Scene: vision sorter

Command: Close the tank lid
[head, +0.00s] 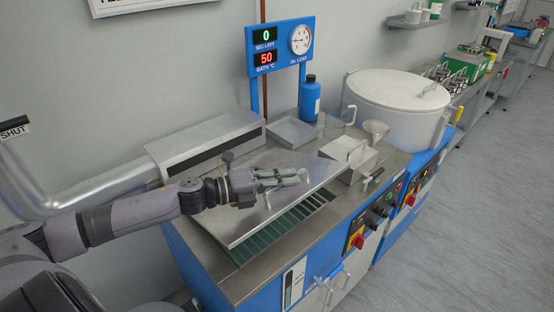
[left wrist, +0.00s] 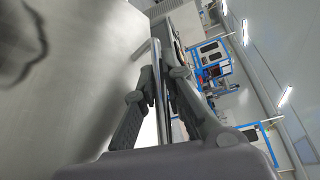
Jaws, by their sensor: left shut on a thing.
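The tank lid (head: 235,222) is a flat grey metal plate, tilted over the tank opening, with a gap at its front and right side. Through the gap the dark green, ribbed inside of the tank (head: 298,212) shows. My left gripper (head: 290,178) lies over the lid, shut on it near its middle; the exact grip on the handle or plate is hard to see. In the left wrist view my fingers (left wrist: 165,85) are closed around a thin part beside the broad grey lid surface (left wrist: 75,70). My right gripper is not in view.
A display panel (head: 280,46) stands behind, reading 0 and 50. A blue bottle (head: 309,98), a shallow tray (head: 290,132), a metal box (head: 348,160) and a funnel (head: 376,131) stand behind and right. A large round lidded vessel (head: 398,98) is further right.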

